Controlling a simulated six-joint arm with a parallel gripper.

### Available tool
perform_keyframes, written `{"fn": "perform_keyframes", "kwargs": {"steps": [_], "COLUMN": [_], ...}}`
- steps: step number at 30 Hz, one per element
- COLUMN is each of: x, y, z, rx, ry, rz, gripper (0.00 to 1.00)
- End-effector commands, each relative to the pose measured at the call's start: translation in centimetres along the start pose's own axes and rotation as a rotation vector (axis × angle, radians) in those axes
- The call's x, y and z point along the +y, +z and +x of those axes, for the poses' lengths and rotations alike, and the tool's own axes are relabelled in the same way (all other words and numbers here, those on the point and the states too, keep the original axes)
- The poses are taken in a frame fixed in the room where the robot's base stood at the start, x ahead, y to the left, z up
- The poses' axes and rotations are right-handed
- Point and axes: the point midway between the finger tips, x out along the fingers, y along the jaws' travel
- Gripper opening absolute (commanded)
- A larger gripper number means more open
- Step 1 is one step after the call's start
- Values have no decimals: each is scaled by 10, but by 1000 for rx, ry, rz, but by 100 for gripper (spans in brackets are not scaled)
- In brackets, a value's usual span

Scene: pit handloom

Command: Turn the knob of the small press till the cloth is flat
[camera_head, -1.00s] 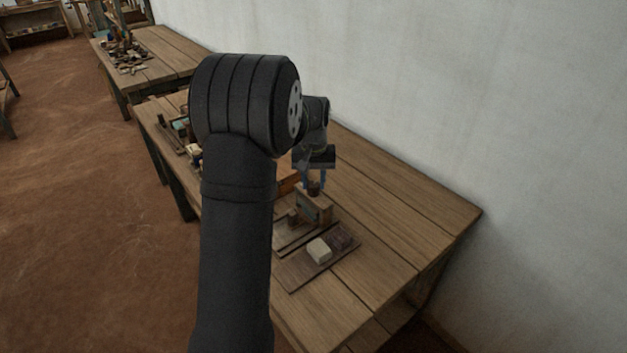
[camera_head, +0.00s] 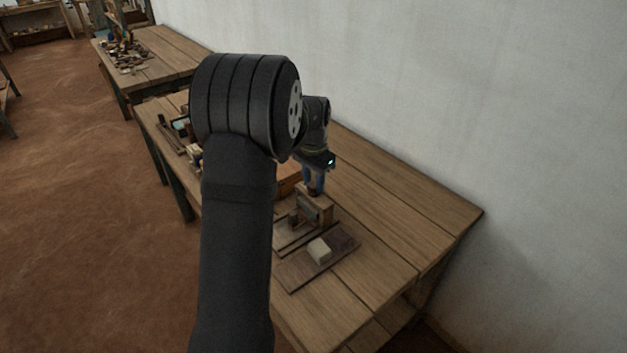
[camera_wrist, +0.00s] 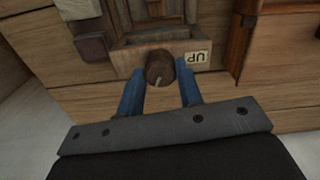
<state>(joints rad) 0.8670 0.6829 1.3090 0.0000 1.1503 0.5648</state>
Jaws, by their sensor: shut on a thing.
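The small press (camera_head: 318,207) is a wooden frame with a grey panel, standing on the table in the head view. Its knob (camera_wrist: 160,66) is round, brown and has a pale mark on its rim. In the wrist view the knob sits between the two blue fingers of my gripper (camera_wrist: 161,80), which is shut on it. In the head view my gripper (camera_head: 313,186) is over the top of the press, and its fingers hide the knob. I cannot make out the cloth.
A dark board (camera_head: 297,275) in front of the press carries a cream block (camera_head: 319,250) and a dark piece (camera_head: 343,238). The table (camera_head: 410,220) is clear to the right, up to the white wall (camera_head: 450,90). An orange-brown box (camera_head: 288,177) stands behind the press.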

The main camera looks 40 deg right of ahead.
Motion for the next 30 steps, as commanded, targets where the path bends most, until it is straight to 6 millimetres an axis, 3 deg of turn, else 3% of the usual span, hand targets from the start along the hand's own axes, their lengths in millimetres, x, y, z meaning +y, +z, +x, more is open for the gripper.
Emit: {"fn": "perform_keyframes", "kwargs": {"steps": [19, 20, 23, 30], "x": [0, 0, 0, 0], "y": [-1, -1, -1, 0], "z": [-1, -1, -1, -1], "rx": [3, 3, 2, 1], "ry": [-2, -2, -2, -1], "rz": [51, 51, 51, 50], "gripper": [10, 37, 55, 55]}}
